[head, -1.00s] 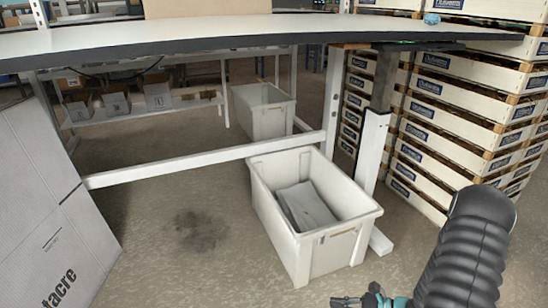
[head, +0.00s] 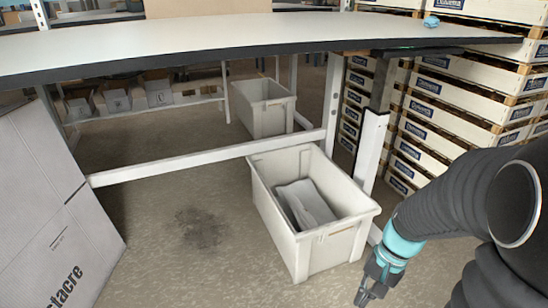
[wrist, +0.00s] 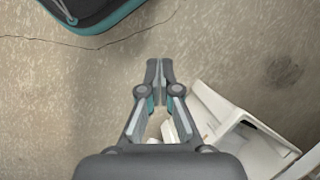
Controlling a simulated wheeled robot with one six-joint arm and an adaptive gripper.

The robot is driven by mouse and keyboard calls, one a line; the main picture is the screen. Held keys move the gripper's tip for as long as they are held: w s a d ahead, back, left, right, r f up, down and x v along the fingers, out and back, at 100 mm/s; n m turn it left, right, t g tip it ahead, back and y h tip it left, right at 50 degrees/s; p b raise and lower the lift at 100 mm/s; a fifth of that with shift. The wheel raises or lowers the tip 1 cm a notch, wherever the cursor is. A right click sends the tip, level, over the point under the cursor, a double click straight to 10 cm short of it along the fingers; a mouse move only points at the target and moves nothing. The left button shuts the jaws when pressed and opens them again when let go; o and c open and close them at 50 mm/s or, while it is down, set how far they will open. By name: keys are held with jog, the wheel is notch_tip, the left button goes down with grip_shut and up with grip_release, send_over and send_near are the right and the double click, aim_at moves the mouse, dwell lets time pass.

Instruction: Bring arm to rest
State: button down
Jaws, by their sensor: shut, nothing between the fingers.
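My gripper (head: 366,296) hangs at the lower right of the head view, pointing down beside the near right corner of the white bin. My dark arm with a teal band comes in from the right edge. In the wrist view my gripper (wrist: 159,72) is over bare floor, its fingertips together and nothing between them.
A white bin (head: 330,240) with grey flat items (head: 305,203) stands under the table (head: 240,38). Another bin (head: 265,108) stands behind. Stacked crates (head: 440,115) rise at the right. A large carton (head: 55,215) stands at left. Floor (head: 170,250) between carton and bin is clear.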

jog(key=s+a+r+n+t+h+p, duration=0.1)
jog(key=s+a+r+n+t+p, duration=0.1)
jog(key=r, duration=0.8)
jog(key=s+a+r+n+t+h+p, duration=0.2)
jog(key=s+r+n+t, duration=0.1)
jog(key=r, duration=0.8)
jog(key=shift+r+n+t, duration=0.25)
jog(key=shift+n+t, duration=0.25)
jog(key=shift+t, duration=0.6)
jog(key=shift+s, duration=0.1)
